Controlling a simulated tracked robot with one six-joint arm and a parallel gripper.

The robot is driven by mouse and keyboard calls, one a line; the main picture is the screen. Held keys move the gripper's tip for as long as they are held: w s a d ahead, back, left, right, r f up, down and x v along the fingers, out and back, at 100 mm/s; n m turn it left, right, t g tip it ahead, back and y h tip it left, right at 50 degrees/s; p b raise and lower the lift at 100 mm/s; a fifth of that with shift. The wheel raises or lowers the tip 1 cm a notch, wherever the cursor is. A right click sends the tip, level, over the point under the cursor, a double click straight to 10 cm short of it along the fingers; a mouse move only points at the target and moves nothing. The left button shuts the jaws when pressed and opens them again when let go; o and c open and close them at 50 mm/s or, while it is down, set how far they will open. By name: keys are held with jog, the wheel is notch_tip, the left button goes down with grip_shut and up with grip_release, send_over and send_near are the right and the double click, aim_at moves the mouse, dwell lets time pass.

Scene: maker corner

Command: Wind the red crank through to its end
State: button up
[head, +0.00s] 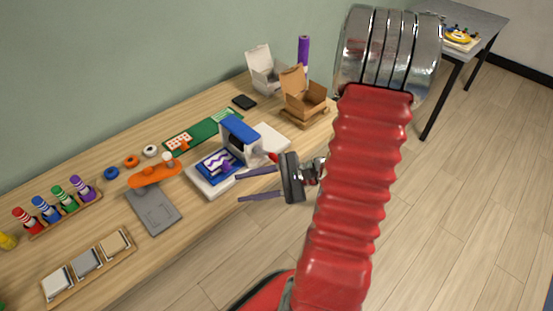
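A blue and white machine (238,138) stands on the wooden bench, with a sheet bearing a purple and white pattern (218,163) at its front. A small red piece, which looks like part of the red crank (273,157), shows at the machine's right side, just above my gripper. The rest of the crank is hard to make out. My gripper (239,186) is in front of the machine near the bench's front edge. Its two dark purple fingers are spread apart and point left, with nothing seen between them. I cannot tell whether a finger touches the machine.
The wooden bench (185,240) holds an orange tool on a grey base (155,208), a green mat (203,132), open cartons (303,103) and several coloured spools (82,188). A grey table (478,20) stands at the far right. The floor (455,200) on the right is clear.

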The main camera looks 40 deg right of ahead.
jog(key=d+f+m+t+h, duration=0.4)
jog(key=d+m+t, duration=0.25)
jog(key=d, duration=0.35)
jog(key=m+t+h, duration=0.2)
jog(key=m+h, duration=0.4)
jog(key=m, duration=0.1)
send_near(277, 160)
jog(key=s, duration=0.4)
jog(key=shift+w+d+f, duration=0.2)
jog(key=shift+f, duration=0.1)
jog(key=shift+w, duration=0.1)
jog(key=shift+w+a, duration=0.15)
jog(key=shift+w, duration=3.25)
jog(key=shift+w+a, duration=0.15)
jog(key=shift+w, duration=3.3)
jog(key=shift+c, duration=0.3)
grip_shut()
